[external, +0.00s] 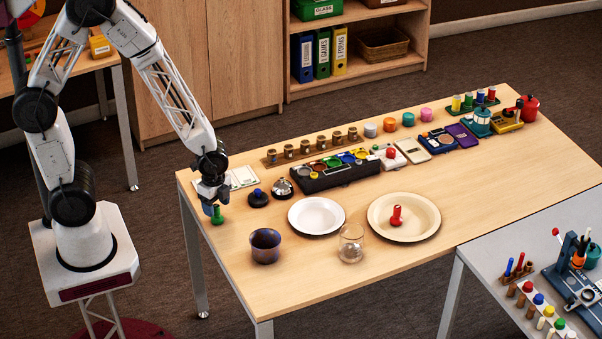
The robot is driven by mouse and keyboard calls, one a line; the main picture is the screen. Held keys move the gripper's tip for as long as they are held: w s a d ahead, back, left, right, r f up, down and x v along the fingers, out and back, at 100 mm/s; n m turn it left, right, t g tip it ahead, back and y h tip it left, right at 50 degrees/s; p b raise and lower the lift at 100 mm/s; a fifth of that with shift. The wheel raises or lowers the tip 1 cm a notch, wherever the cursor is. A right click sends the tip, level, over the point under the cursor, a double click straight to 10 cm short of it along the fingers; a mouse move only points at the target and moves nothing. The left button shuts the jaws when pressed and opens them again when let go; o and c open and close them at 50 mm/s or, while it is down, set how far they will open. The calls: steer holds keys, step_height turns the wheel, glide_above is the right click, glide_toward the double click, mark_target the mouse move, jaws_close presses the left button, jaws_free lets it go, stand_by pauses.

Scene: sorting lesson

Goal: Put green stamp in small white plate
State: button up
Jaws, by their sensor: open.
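The green stamp (217,215) stands at the left end of the wooden table, directly below my gripper (213,202). My gripper points down and is open, with its fingertips close to the top of the stamp. I cannot tell whether the fingers touch it. The small white plate (302,222) lies to the right of the stamp and looks empty. A larger cream plate (427,223) lies further right with a red stamp (396,215) standing in it.
A dark cup (265,246) and a clear glass (351,244) stand near the front edge. A blue-knobbed stamp (258,197) and a bell (282,187) stand between my gripper and a black paint tray (335,172). Several pots and pads line the back.

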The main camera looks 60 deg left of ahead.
mark_target(216, 206)
steer(key=shift+f, duration=1.75)
steer(key=shift+c, duration=0.2)
steer(key=c, duration=1)
steer(key=shift+c, duration=0.2)
steer(key=shift+r, duration=0.1)
jaws_close()
steer(key=shift+r, duration=1.7)
steer(key=s+a+r, duration=0.1)
steer(key=s+a, duration=0.2)
steer(key=s, duration=1.2)
steer(key=shift+s+r, duration=0.25)
steer(key=shift+s, duration=0.1)
